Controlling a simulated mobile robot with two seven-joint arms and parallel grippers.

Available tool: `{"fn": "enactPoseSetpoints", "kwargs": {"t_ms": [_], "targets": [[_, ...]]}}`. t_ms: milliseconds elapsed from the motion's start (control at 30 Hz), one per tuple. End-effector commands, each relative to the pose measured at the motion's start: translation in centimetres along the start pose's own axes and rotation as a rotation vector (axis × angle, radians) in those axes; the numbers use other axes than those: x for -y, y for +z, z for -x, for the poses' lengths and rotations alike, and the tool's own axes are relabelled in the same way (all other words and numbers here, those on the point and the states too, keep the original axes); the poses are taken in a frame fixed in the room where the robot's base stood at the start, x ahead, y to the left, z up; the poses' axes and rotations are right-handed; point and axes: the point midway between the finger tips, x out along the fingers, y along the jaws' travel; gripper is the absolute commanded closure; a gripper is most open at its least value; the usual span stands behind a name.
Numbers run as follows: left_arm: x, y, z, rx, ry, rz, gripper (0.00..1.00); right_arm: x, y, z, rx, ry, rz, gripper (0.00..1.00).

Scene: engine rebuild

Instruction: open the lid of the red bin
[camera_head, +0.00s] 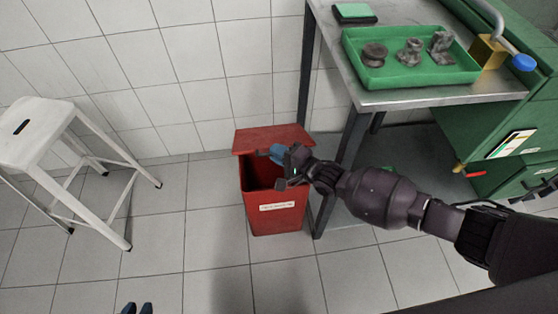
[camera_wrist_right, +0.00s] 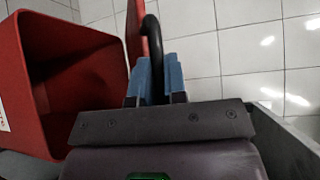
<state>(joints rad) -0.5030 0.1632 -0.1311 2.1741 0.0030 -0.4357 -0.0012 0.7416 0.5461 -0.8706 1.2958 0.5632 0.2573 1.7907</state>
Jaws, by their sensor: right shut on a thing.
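The red bin (camera_head: 272,216) stands on the floor beside the table leg, with a pale label on its front. Its red lid (camera_head: 262,138) is raised at the back, and the dark inside shows below it. My right gripper (camera_head: 272,153) reaches over the bin from the right. In the right wrist view its blue fingers (camera_wrist_right: 154,82) are shut on the lid's black curved handle (camera_wrist_right: 153,50). The open bin (camera_wrist_right: 75,75) shows at the left there, with the lid (camera_wrist_right: 135,35) seen nearly edge-on. My left gripper (camera_head: 138,308) shows only its two fingertips at the bottom edge, apart and empty.
A white stool (camera_head: 40,130) stands at the left. The metal table (camera_head: 395,97) at the right bears a green tray (camera_head: 420,77) with several grey parts. A green cabinet (camera_head: 520,165) stands beyond it. The tiled floor between stool and bin is clear.

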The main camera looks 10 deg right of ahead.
Motion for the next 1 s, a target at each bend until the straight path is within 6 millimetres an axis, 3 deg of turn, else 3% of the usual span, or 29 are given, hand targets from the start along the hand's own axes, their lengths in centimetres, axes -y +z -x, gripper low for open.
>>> {"fn": "enactPoseSetpoints", "kwargs": {"t_ms": [400,433,567,867,1000], "targets": [[0.0,0.0,0.0,-0.001,0.001,0.000,0.75,0.2,-0.1,-0.1,0.000,0.000,0.006,1.00],[0.0,0.0,0.0,-0.001,0.001,0.000,0.75,0.2,-0.1,-0.1,0.000,0.000,0.007,0.83],[-0.1,0.0,0.0,-0.001,0.001,0.001,0.75,0.2,-0.1,-0.1,0.000,0.000,0.005,0.63],[-0.1,0.0,0.1,-0.002,0.001,0.002,0.75,0.2,-0.1,0.0,-0.001,0.000,0.004,0.62],[0.0,-0.4,0.2,-0.009,0.000,0.002,0.75,0.4,-0.2,1.0,-0.001,-0.001,0.006,0.62]]}}
